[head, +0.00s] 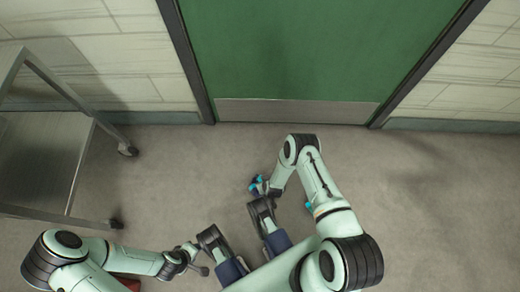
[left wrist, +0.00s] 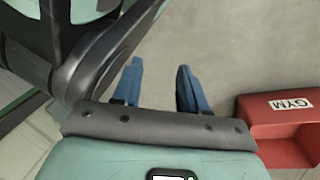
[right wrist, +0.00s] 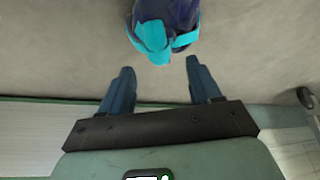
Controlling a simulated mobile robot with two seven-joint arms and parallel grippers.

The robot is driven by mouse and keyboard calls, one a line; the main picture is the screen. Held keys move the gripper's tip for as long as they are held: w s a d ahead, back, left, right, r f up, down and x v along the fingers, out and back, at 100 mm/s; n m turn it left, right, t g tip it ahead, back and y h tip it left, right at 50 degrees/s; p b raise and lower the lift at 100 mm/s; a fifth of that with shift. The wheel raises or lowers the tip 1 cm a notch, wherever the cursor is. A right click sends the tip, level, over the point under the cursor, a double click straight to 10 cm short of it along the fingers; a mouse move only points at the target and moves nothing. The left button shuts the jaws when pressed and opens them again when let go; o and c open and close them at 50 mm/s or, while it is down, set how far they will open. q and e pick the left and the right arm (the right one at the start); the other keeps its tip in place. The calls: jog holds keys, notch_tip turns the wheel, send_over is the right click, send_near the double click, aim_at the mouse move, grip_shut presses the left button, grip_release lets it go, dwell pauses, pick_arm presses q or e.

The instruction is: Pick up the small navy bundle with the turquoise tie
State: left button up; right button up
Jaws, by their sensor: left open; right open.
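In the right wrist view the navy bundle (right wrist: 180,12) lies on the grey floor at the top edge, partly cut off. Its turquoise tie (right wrist: 152,38) faces my right gripper (right wrist: 160,64). That gripper is open and empty, with its two blue fingers spread and the bundle just beyond their tips, apart from them. My left gripper (left wrist: 160,66) is open and empty over bare floor in the left wrist view.
A red bin (left wrist: 272,128) labelled GYM stands right of my left gripper. A metal cart (head: 45,150) on wheels stands at the left in the head view. A green door (head: 320,50) and pale wall are at the back. The floor before the door is clear.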

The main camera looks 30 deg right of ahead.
jog(key=b+x, duration=0.2)
jog(key=x, duration=0.3)
jog(key=shift+d+b, duration=0.15)
jog(key=shift+b, duration=0.25)
jog(key=shift+w+f, duration=0.1)
jog(key=shift+f, duration=0.3)
pick_arm(q)
jog(key=s+f+g, duration=0.2)
jog(key=s+f, duration=0.1)
jog(key=s, duration=0.3)
jog(key=shift+s+a+f, duration=0.15)
jog(key=shift+a+f, duration=0.1)
jog(key=shift+a, duration=0.1)
pick_arm(e)
grip_shut()
